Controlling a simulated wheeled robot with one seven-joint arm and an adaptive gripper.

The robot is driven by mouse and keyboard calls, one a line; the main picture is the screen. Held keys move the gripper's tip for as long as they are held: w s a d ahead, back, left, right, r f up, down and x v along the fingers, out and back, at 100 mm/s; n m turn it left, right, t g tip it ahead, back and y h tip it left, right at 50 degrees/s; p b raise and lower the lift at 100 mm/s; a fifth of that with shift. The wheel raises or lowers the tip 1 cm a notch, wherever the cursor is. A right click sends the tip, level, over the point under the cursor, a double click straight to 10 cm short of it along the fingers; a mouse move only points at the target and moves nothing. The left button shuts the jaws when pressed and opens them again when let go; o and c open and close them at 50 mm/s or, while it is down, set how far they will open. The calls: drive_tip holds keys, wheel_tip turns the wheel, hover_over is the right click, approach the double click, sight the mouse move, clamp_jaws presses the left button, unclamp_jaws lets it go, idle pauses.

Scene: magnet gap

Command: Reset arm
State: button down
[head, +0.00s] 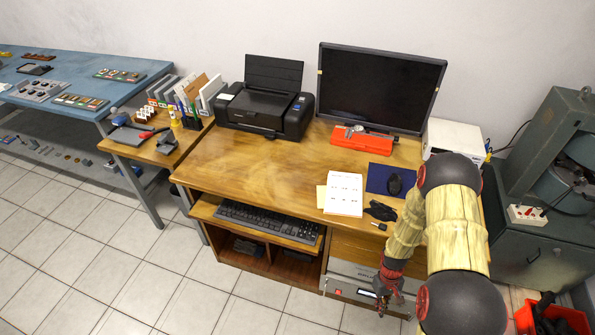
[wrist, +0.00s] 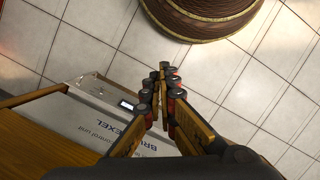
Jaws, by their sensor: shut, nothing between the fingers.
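My gripper (head: 383,302) hangs low in front of the desk's right side, at the end of my arm, in the head view. In the wrist view its fingers (wrist: 162,72) come together at the tips, with nothing between them. It is apart from the desk and points down toward the tiled floor. A white control unit (wrist: 108,105) sits in the desk's lower right part, to the left of the fingers in the wrist view.
A keyboard (head: 268,222) lies on a lower shelf. A red crate (head: 570,322) stands at the lower right. Tiled floor (head: 90,270) is clear at left.

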drive_tip(key=a+r+m, duration=0.3)
drive_tip(key=r, duration=2.3)
drive_tip(key=s+a+r+t, duration=0.2)
drive_tip(key=s+r+t, duration=0.1)
drive_tip(key=r, duration=0.7)
drive_tip(key=s+a+r+t, duration=0.2)
drive_tip(key=s+a+r, duration=0.1)
drive_tip(key=r, duration=0.7)
drive_tip(key=s+a+r+t, duration=0.3)
drive_tip(key=r, duration=0.8)
drive_tip(key=shift+s+t, duration=0.3)
drive_tip(key=shift+s, duration=0.1)
